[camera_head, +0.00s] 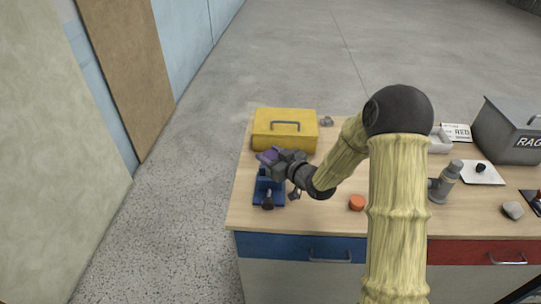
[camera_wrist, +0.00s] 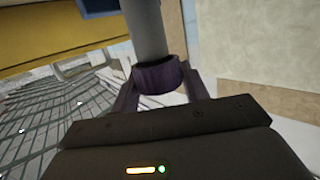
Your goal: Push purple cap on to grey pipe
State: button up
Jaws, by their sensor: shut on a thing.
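The purple cap (camera_wrist: 156,78) is between the two fingers of my gripper (camera_wrist: 160,90) in the wrist view. My gripper is shut on it. The grey pipe (camera_wrist: 147,30) runs down from the top of that view and meets the cap's rim, in line with it. How deep the pipe sits in the cap cannot be told. In the head view my gripper (camera_head: 274,162) is low over the left part of the table, beside a purple patch (camera_head: 265,155) and above a blue vice-like stand (camera_head: 268,186). The pipe cannot be made out there.
A yellow toolbox (camera_head: 284,118) stands just behind my gripper. An orange round piece (camera_head: 357,202), a grey pipe fitting (camera_head: 446,182) and a grey bin (camera_head: 508,132) are to the right. The wooden table (camera_head: 320,215) has bare room at its front.

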jog(key=shift+f+b, duration=1.1)
jog(key=shift+b, duration=0.05)
dwell(1.0)
jog(key=o, duration=1.5)
jog(key=shift+r, duration=0.1)
jog(key=shift+r+p, duration=2.2)
jog(key=shift+r, duration=1.25)
